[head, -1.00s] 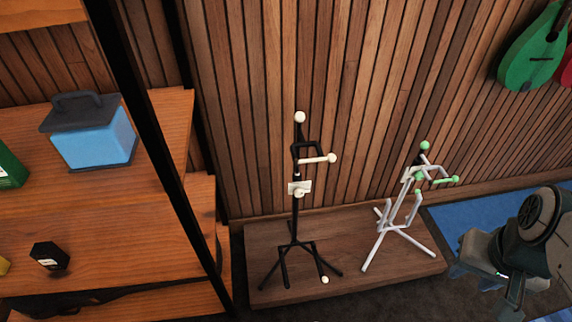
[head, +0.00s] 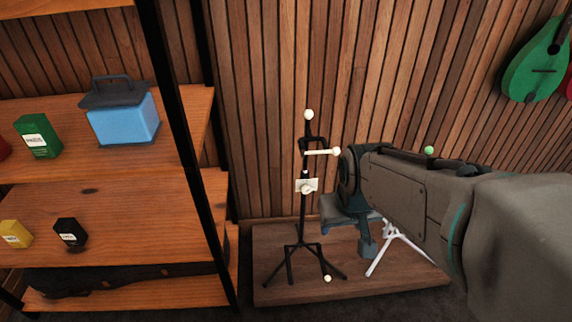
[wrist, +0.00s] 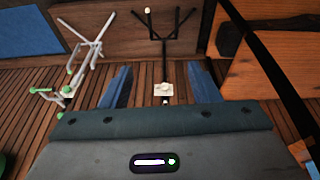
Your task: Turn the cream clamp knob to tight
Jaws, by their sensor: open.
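A black instrument stand (head: 304,215) stands on a low wooden platform. Its cream clamp knob (head: 306,189) sits at mid-height on the post, in front of a small cream plate (head: 314,184). My gripper (head: 343,225) is open and empty, to the right of the stand and a little lower than the knob in the head view. In the wrist view the picture is upside down; the knob (wrist: 163,90) appears between my two blue fingers (wrist: 160,82), beyond their tips and apart from them. Whether the knob is tight cannot be told.
A white stand (head: 395,240) with green tips is right of the black one, mostly hidden by my arm. A wooden shelf unit (head: 120,215) stands left, holding a blue box (head: 127,121) and small boxes. The wooden platform (head: 275,290) underlies both stands. A slatted wall stands behind.

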